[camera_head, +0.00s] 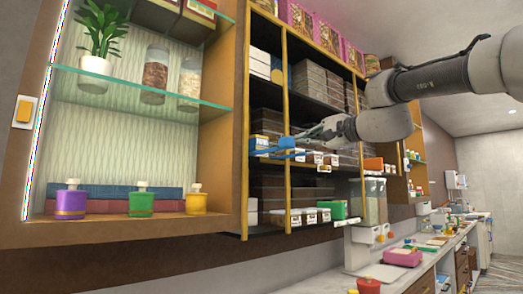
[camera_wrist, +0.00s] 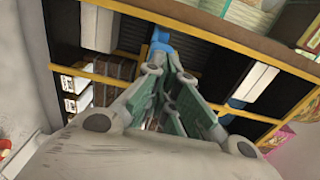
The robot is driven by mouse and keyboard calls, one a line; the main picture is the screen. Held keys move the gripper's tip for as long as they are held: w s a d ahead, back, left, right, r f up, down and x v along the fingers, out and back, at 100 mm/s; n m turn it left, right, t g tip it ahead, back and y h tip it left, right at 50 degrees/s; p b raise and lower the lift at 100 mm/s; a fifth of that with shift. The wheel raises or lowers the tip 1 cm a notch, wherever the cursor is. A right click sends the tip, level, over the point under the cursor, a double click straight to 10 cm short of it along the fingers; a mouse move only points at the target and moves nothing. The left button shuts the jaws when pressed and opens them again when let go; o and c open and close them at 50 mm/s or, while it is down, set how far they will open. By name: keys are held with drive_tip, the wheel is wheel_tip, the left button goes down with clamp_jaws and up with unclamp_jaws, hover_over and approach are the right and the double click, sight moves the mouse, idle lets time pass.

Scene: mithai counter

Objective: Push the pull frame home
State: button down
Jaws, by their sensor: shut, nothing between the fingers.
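A blue frame-like part (camera_head: 287,142) juts out from the middle shelf of the dark, yellow-edged shelf unit in the head view. I take it to be the pull frame. My gripper (camera_head: 303,137) is shut and empty, reaching in from the right with its fingertips at or close to the blue part; I cannot tell whether they touch. In the wrist view, the shut gripper (camera_wrist: 168,68) points up toward a blue piece (camera_wrist: 160,38) just beyond its tips. Another blue piece (camera_wrist: 236,104) shows right of the fingers. The fingers hide what lies between.
The shelf unit's yellow uprights (camera_head: 286,110) stand close beside the fingers, and a yellow rail (camera_wrist: 100,75) crosses the wrist view. Stacked dark boxes (camera_head: 318,80) fill the shelves. A glass shelf with jars (camera_head: 155,75) is at left. A counter (camera_head: 425,265) lies below right.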

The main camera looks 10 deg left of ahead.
sight(293, 142)
drive_tip(key=x, duration=1.6)
idle(2.6)
drive_tip(key=shift+r, duration=0.1)
drive_tip(key=shift+v, duration=3.95)
